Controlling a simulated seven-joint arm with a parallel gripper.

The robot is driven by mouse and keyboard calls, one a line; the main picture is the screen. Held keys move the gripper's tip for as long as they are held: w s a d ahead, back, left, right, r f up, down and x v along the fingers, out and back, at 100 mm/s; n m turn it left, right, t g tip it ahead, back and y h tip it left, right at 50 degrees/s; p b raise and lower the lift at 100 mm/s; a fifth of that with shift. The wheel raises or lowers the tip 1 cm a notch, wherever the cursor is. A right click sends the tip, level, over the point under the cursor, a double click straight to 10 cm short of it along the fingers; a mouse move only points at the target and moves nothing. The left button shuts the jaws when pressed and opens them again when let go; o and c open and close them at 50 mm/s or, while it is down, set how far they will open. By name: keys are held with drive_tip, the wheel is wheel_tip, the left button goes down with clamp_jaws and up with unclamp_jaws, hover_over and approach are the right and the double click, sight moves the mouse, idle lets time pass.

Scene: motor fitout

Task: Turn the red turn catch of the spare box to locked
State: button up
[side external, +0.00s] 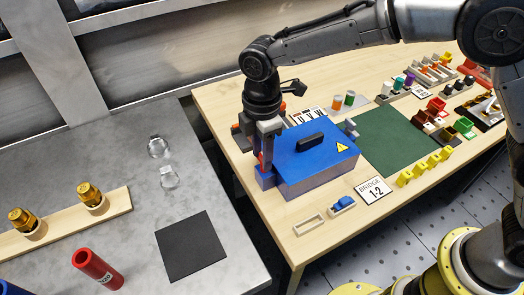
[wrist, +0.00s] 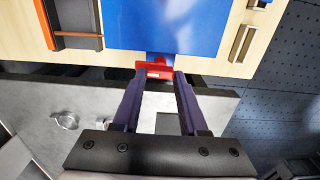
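The blue box (side external: 313,150) with a black handle and a yellow warning sign stands on the wooden table. Its blue lid also fills the top of the wrist view (wrist: 165,25). The red turn catch (wrist: 154,71) sits at the box's near edge in the wrist view, by a small blue tab. My gripper (wrist: 161,75) points at the catch with its fingers apart, one on each side of it. I cannot tell whether either finger touches it. In the side view my gripper (side external: 255,160) is low at the box's left end and mostly hides the catch.
A green mat (side external: 395,140) lies right of the box, with several yellow parts (side external: 424,167) along its front. A small wooden tray (side external: 309,224) and a "BRIDGE 1:2" card (side external: 373,190) lie in front. The grey bench (side external: 130,215) is across a gap on the left.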

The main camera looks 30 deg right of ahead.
clamp_jaws()
drive_tip(key=shift+m, duration=0.4)
drive_tip(key=m, duration=0.3)
drive_tip(key=shift+w+r, duration=0.1)
drive_tip(key=m, duration=0.4)
drive_tip(key=shift+w+m, duration=0.1)
drive_tip(key=shift+m, duration=0.2)
drive_tip(key=m, duration=0.4)
drive_tip(key=shift+d, duration=0.15)
drive_tip(key=m, duration=0.5)
drive_tip(key=shift+w+d, duration=0.1)
drive_tip(key=shift+m, duration=0.3)
